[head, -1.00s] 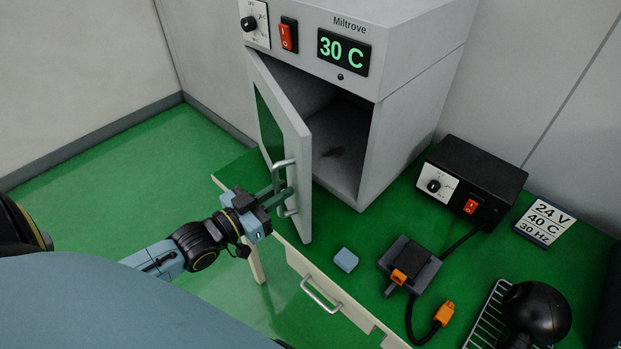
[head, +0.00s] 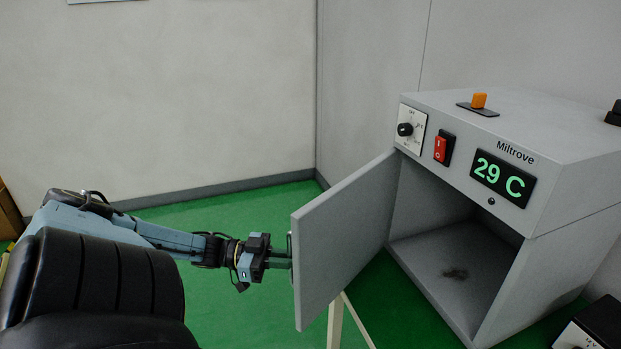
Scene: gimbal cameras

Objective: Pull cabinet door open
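The grey cabinet (head: 565,160) marked Miltrove stands at the right of the head view. Its door (head: 345,235) is hinged on the left side and stands wide open, swung out to the left. The inside (head: 440,255) is open to view, with a dark spot on its floor. The door handle (head: 290,246) shows edge-on at the door's free edge, mostly hidden. My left gripper (head: 280,258) reaches in from the left with its fingers at the handle and looks closed on it. My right gripper is not in view.
The cabinet front carries a dial (head: 405,129), a red switch (head: 440,148) and a display (head: 502,179) reading 29 C. An orange switch (head: 479,100) sits on top. A black box (head: 597,325) is at the lower right. Green floor (head: 225,215) lies clear behind my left arm.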

